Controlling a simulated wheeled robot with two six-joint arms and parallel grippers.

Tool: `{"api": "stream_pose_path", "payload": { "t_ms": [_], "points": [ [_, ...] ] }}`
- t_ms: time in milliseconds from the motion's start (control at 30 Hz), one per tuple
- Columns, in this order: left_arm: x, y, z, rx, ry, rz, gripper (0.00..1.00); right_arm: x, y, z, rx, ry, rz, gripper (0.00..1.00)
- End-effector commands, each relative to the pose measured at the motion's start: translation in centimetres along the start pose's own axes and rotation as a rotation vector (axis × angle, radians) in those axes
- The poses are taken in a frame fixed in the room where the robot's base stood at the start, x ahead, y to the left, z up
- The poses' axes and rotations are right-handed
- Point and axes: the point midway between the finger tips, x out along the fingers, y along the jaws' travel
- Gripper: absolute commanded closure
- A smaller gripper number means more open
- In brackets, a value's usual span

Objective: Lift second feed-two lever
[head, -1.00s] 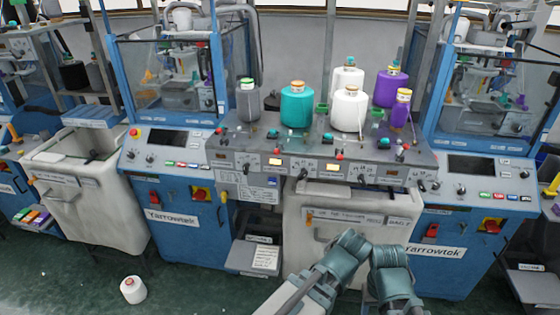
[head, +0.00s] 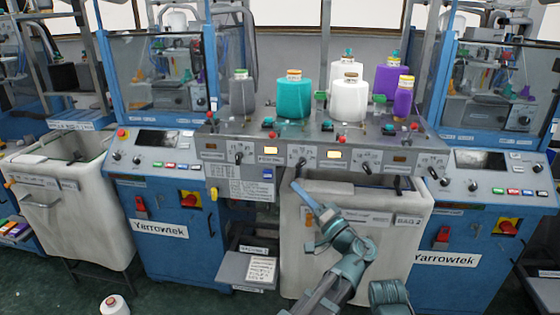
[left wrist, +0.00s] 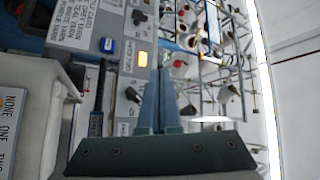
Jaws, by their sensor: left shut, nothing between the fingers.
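The grey control panel (head: 320,140) carries a row of small black levers: one at the left (head: 238,158), one left of centre (head: 300,162), one right of centre (head: 366,167) and one at the right (head: 432,172). Their labels are too small to read, so I cannot tell which is the second feed-two lever. My left gripper (head: 298,186) is shut and empty, its tips just below the left-of-centre lever. In the left wrist view its closed fingers (left wrist: 166,72) point at the panel, beside a black lever (left wrist: 132,95) and a lit display (left wrist: 143,58). My right arm's end shows low; its fingers are hidden.
Yarn cones, teal (head: 293,100) and white (head: 348,102) among them, stand on the panel's top. A white cone (head: 114,305) lies on the floor.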

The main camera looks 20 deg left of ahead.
Motion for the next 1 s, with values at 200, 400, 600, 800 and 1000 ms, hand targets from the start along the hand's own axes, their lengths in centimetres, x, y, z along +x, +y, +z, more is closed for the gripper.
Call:
{"api": "stream_pose_path", "payload": {
  "t_ms": [200,400,600,800,1000],
  "points": [
    [-0.4,-0.7,-2.0,-0.009,0.099,-0.125,1.00,1.8,-0.2,-0.1,0.000,0.000,0.000,0.47],
    [-0.5,-1.2,-2.5,-0.010,0.121,-0.151,1.00,1.9,-0.2,-0.1,0.000,0.000,0.000,0.47],
    [-0.5,-1.2,-2.5,-0.010,0.120,-0.150,1.00,1.9,-0.2,-0.1,0.000,0.000,0.000,0.47],
    [0.6,-1.5,-2.7,-0.009,0.118,-0.150,1.00,1.1,-0.1,-0.1,0.000,0.000,0.000,0.47],
    [4.3,-2.3,-3.3,-0.007,0.116,-0.151,1.00,-0.9,0.1,0.1,0.000,0.000,0.000,0.47]
  ]
}}
